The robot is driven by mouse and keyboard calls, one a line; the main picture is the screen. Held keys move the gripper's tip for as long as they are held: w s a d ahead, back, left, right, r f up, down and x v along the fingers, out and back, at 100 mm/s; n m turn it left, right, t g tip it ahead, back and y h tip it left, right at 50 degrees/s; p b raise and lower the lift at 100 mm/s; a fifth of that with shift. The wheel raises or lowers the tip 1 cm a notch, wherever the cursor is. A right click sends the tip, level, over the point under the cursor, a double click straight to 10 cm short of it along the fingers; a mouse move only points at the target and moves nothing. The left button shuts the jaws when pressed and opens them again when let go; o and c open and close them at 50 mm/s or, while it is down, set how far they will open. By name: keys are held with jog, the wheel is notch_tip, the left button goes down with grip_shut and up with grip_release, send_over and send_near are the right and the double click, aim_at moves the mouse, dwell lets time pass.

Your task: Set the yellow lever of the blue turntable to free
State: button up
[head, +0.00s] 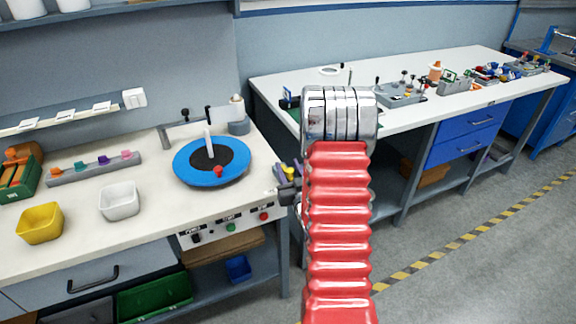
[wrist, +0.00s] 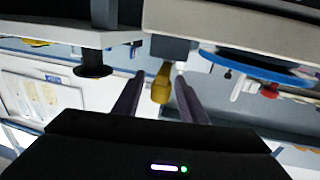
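The blue turntable (head: 190,162) lies on the left bench, with a dark centre, a white upright piece and a red knob. It also shows upside down at the right of the wrist view (wrist: 262,68). The yellow lever (wrist: 161,88) hangs from a dark block in the wrist view; in the head view it is a small yellow bit (head: 283,171) at the bench's right end. My gripper (wrist: 160,78) is open, with one dark finger on each side of the lever and visible gaps. In the head view my gripper (head: 287,174) is partly hidden behind my red arm.
A front panel with black, green and red knobs (head: 231,227) is below the turntable. White (head: 120,202) and yellow (head: 40,223) bins stand on the left bench (head: 75,262). A second bench (head: 300,82) with several fixtures stands behind my arm. Floor at right is clear.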

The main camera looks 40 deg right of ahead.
jog(key=shift+x, duration=0.75)
jog(key=shift+c, duration=0.3)
grip_shut()
jog(key=shift+s+d, duration=0.1)
jog(key=shift+d, duration=0.25)
jog(key=shift+a, duration=0.2)
